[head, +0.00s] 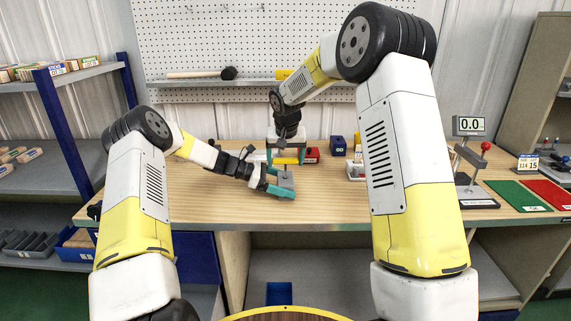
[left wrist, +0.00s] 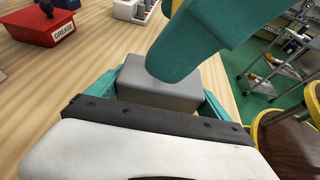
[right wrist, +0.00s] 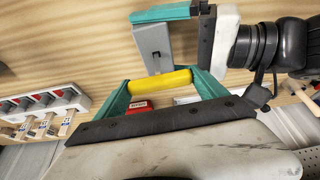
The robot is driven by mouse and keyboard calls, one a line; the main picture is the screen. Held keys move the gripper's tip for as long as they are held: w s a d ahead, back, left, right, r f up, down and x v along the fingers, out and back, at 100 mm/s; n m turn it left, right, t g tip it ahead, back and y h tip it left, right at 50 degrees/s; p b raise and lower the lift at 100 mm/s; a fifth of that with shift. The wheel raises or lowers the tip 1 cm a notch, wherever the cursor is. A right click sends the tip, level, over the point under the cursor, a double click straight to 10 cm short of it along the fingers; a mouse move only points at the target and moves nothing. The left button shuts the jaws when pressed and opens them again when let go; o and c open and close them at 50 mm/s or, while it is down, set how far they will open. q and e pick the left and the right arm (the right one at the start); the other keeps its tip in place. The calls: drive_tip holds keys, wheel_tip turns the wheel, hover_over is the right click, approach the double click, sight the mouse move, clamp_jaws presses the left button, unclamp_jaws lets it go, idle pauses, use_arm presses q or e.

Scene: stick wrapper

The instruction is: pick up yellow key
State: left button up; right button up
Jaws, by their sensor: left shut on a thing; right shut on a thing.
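The yellow key (right wrist: 160,82), a yellow rod-like piece, lies between the teal fingers of my right gripper (right wrist: 163,88), which is shut on it. In the head view the yellow key (head: 286,160) shows above the bench, just beyond my left gripper (head: 273,182). My left gripper is shut on a grey block (head: 286,179) close to the bench top. The grey block (right wrist: 154,48) has a small dark slot mark in the right wrist view. In the left wrist view a teal finger of my right gripper partly hides the grey block (left wrist: 185,92).
A red grease box (left wrist: 45,25) stands on the wooden bench (head: 220,205). A dark blue box (head: 338,145) stands farther back. A gauge stand (head: 469,160) and green (head: 518,196) and red mats lie at the right. The bench's front left is clear.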

wheel_tip(320, 180, up, 10)
drive_tip(key=shift+r, duration=0.1)
idle(0.4)
drive_tip(key=shift+r, duration=0.95)
use_arm(q)
drive_tip(key=o, duration=1.4)
drive_tip(key=shift+c, duration=0.2)
drive_tip(key=v, duration=1.2)
drive_tip(key=shift+w, duration=0.1)
drive_tip(key=a+r, duration=0.4)
drive_tip(key=r, duration=0.2)
drive_tip(key=shift+a, duration=0.3)
